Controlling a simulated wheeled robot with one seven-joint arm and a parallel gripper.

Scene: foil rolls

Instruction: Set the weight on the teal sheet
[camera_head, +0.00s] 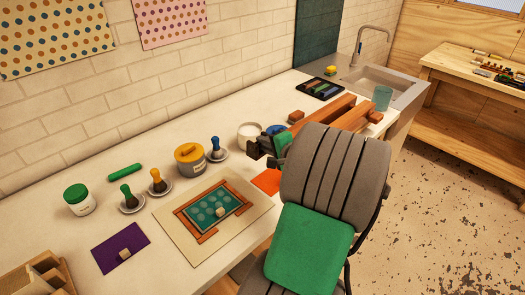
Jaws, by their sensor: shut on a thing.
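The teal sheet (204,205) lies flat on the bench, with pale round marks on it and orange-brown strips around it. A small beige block (220,211), which looks like a weight, rests on its right part. A similar block (124,253) sits on a purple sheet (110,244). My gripper (257,148) seems to be the dark end by the bench's back middle, right of and beyond the teal sheet. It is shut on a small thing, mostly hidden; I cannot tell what.
A green roll (125,172) lies near the wall. An orange sheet (267,181) lies to the right. A sink (380,82) is at the far end.

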